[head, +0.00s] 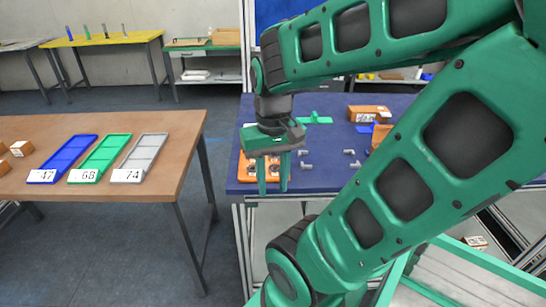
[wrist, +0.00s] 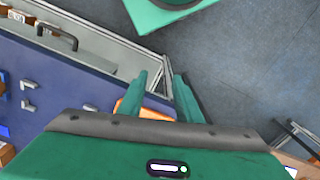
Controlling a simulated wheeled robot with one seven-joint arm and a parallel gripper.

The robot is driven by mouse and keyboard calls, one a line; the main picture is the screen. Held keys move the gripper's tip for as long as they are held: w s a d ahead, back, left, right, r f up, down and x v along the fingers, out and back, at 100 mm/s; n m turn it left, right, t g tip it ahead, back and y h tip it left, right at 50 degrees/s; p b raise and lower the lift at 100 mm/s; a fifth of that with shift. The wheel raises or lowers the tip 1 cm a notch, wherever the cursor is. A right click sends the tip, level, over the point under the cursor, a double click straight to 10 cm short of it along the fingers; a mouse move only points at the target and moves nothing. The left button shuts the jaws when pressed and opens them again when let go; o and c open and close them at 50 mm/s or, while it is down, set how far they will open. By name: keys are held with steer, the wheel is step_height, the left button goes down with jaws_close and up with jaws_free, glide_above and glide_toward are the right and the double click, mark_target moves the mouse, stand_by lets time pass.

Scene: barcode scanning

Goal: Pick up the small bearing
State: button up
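My gripper (head: 272,186) points down over the near left corner of the blue table, its two green fingers apart with nothing between them. In the wrist view my gripper (wrist: 161,78) also shows spread fingers. An orange tray (head: 241,173) lies on the blue table behind the fingers, partly hidden by them. Small silvery and dark round parts (head: 274,170) sit in it. I cannot tell for sure which one is the small bearing. In the wrist view only part of the orange tray (wrist: 150,113) shows by the left finger.
The blue table (head: 330,184) holds small grey fittings (head: 305,153), a green part (head: 316,119) and an orange-brown box (head: 368,113). A brown table (head: 172,130) at left carries blue, green and grey numbered trays (head: 141,158). A floor gap separates the tables.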

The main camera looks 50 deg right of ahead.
steer(key=shift+o, duration=1.1)
steer(key=shift+s+r, duration=0.15)
steer(key=shift+s, duration=0.05)
step_height(320, 180, up, 4)
steer(key=m, duration=1)
glide_above(274, 157)
steer(key=d, duration=0.1)
steer(key=f, duration=0.4)
steer(key=shift+w+d+f, duration=0.1)
steer(key=shift+w+d, duration=0.05)
steer(key=shift+w, duration=0.25)
steer(key=shift+a+f, duration=0.2)
steer(key=shift+f, duration=2.75)
steer(key=c, duration=0.8)
